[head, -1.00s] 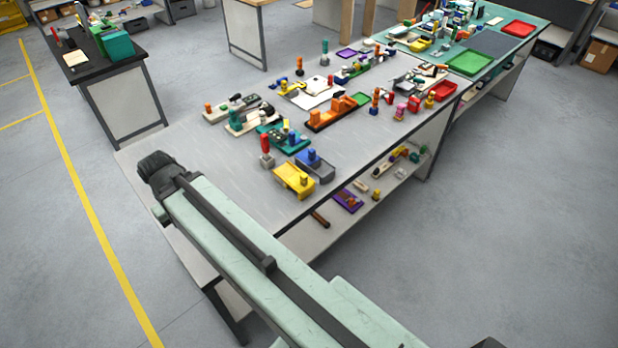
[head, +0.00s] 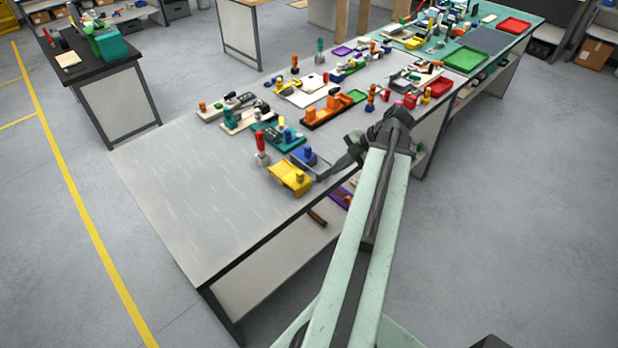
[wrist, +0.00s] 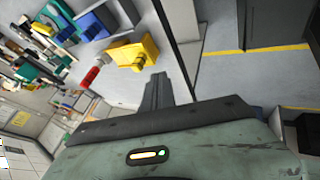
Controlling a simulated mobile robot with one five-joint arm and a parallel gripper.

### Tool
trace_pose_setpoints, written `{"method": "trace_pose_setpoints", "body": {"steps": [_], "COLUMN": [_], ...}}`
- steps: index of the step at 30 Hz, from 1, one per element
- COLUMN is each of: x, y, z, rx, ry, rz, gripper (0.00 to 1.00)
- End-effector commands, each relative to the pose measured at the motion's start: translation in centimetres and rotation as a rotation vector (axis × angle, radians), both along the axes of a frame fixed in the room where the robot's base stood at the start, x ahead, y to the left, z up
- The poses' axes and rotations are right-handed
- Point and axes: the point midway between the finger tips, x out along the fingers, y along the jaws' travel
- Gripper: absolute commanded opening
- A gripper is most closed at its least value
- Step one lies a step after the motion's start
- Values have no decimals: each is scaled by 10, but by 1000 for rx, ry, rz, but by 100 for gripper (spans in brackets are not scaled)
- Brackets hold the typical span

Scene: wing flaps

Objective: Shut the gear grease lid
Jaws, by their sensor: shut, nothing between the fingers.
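No label reading gear grease can be made out, so I cannot tell which lidded box it is. A yellow box (head: 289,179) with a knob on top stands near the front edge of the grey table, and also shows in the wrist view (wrist: 136,50). A blue-topped box (head: 304,158) stands just behind it, and also shows in the wrist view (wrist: 92,24). Whether either lid is open is too small to tell. My gripper (head: 325,176) is shut and empty, close to the right side of these boxes; its dark fingers show in the wrist view (wrist: 158,84).
A red-handled tool (head: 261,144) stands upright left of the boxes. A teal tray-like fixture (head: 273,137) and an orange fixture (head: 327,110) lie behind. The table's left front (head: 190,190) is clear. A lower shelf holds more items.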

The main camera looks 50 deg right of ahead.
Motion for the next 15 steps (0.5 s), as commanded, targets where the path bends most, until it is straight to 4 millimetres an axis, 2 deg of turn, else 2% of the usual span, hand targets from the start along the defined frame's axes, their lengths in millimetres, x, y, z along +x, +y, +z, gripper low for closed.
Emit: {"method": "trace_pose_setpoints", "body": {"steps": [5,8,15], "x": [1,7,33], "y": [1,5,23], "z": [-5,-18,-63], "rx": [-4,-5,-4], "ry": [-5,-4,-3], "rz": [6,7,8], "gripper": [0,0,0]}}
